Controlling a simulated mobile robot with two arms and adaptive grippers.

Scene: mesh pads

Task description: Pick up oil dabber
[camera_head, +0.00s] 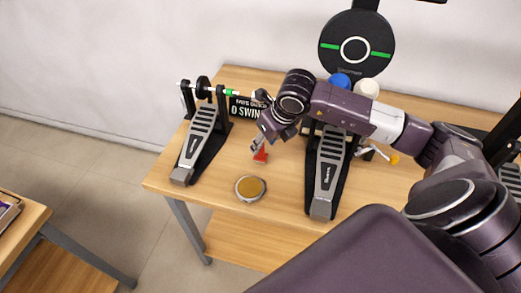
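A small red piece (261,155) shows on the wooden table just below my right gripper (259,142). It may be the oil dabber, but it is too small to be sure. My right arm reaches in from the right across the table, and its gripper points down at the red piece. The gripper's fingers are small and partly hidden by the wrist, so I cannot tell whether they touch the piece or how far they are apart. My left gripper is not in view.
Drum pedals stand on the table (225,192), one at left (198,140) and one at centre (326,175). A black sign (245,108) stands behind. An orange-tipped rod (393,159) lies right of the centre pedal.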

